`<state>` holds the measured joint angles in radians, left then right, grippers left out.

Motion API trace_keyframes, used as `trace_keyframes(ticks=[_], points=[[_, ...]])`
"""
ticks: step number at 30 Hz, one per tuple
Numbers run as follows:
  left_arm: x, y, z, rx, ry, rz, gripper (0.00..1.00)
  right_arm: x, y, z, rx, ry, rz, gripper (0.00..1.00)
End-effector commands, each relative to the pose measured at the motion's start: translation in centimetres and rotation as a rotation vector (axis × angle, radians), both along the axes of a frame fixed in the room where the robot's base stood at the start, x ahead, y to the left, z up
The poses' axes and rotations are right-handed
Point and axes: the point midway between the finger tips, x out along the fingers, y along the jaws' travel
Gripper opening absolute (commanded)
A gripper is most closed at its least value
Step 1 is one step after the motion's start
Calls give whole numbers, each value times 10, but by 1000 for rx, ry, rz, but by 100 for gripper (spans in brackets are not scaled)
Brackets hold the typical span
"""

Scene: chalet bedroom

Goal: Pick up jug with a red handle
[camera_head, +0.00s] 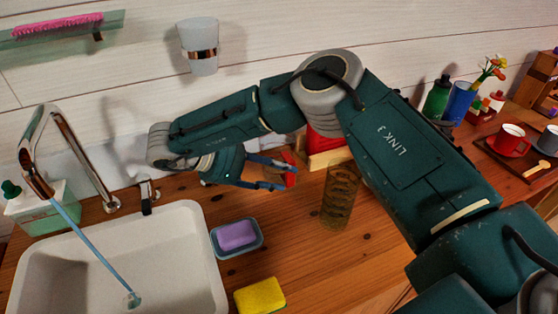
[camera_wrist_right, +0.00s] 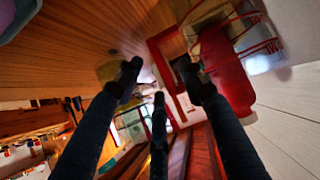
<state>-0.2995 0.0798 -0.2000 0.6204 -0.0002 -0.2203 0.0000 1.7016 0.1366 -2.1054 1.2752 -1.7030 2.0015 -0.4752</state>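My right gripper (camera_head: 275,173) reaches in from the right with its fingers spread. A small red piece (camera_head: 290,171) shows at its fingertips; I cannot tell if it is the jug's handle. In the right wrist view, the dark fingers (camera_wrist_right: 158,82) stand apart with no clear grasp. A red angular frame (camera_wrist_right: 160,55) shows beyond them. A rounded red object (camera_wrist_right: 226,75) is to the right of the fingers. The jug's body is not clearly visible, and my arm hides part of the counter. My left gripper is not in view.
An amber patterned glass (camera_head: 340,195) stands right of the gripper. A purple sponge (camera_head: 237,235) lies in a dish, with a yellow sponge (camera_head: 260,295) nearer. The white sink (camera_head: 190,225) and tap (camera_head: 45,150) are left.

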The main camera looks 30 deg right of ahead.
Motion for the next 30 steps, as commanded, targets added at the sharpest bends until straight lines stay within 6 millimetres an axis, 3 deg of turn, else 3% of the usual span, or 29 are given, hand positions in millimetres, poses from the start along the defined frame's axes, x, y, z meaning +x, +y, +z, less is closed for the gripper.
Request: trace_keyframes(ticks=[6,13,14,20,30], points=[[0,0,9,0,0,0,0,-1,-22,-12,-1,1,-1,40],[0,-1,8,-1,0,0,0,-1,-23,-14,0,0,0,40],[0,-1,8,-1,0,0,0,-1,-23,-14,0,0,0,38],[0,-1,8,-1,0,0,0,-1,-22,-14,0,0,0,0],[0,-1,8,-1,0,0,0,0,-22,-13,-1,-1,-1,0]])
